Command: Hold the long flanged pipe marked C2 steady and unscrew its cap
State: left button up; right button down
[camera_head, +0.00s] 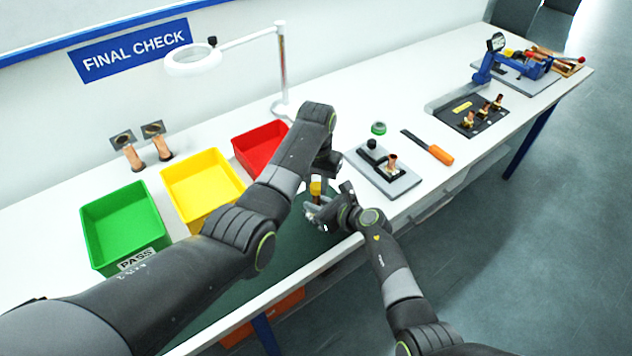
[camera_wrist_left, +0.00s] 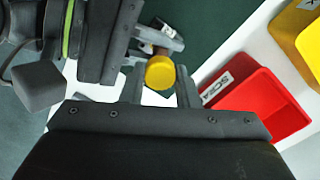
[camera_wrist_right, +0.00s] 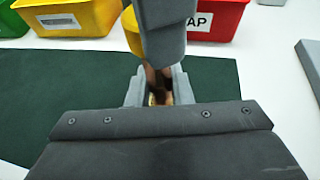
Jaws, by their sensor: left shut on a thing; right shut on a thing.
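The yellow cap (camera_head: 316,188) tops a copper pipe (camera_wrist_right: 158,88) at the front of the bench, below my left arm. The cap also shows in the left wrist view (camera_wrist_left: 160,72). My left gripper (camera_wrist_left: 158,88) is shut on the cap from above. My right gripper (camera_wrist_right: 160,92) is shut on the pipe under the cap, from the front. The pipe is mostly hidden by my grippers, and no C2 mark is readable. Two more copper pipes with square dark flanges (camera_head: 123,138) (camera_head: 153,128) stand at the back left.
Green (camera_head: 110,213), yellow (camera_head: 205,163) and red (camera_head: 243,148) bins stand left of and behind my grippers. A grey plate with a fixture (camera_head: 400,186), a green ring (camera_head: 378,128) and an orange-handled tool (camera_head: 440,154) lie right. A magnifier lamp (camera_head: 283,75) stands behind.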

aim_at(316, 185)
pick_arm(q)
jog(key=shift+w+r, duration=0.1)
jog(key=shift+r, duration=0.2)
dwell(0.5)
jog(key=shift+r, duration=0.9)
jog(key=shift+r, duration=2)
pick_arm(e)
jog(key=c, duration=1.2)
grip_release()
jog(key=shift+s, duration=0.1)
pick_arm(q)
jog(key=shift+f, duration=0.2)
pick_arm(e)
jog(key=v, duration=1.2)
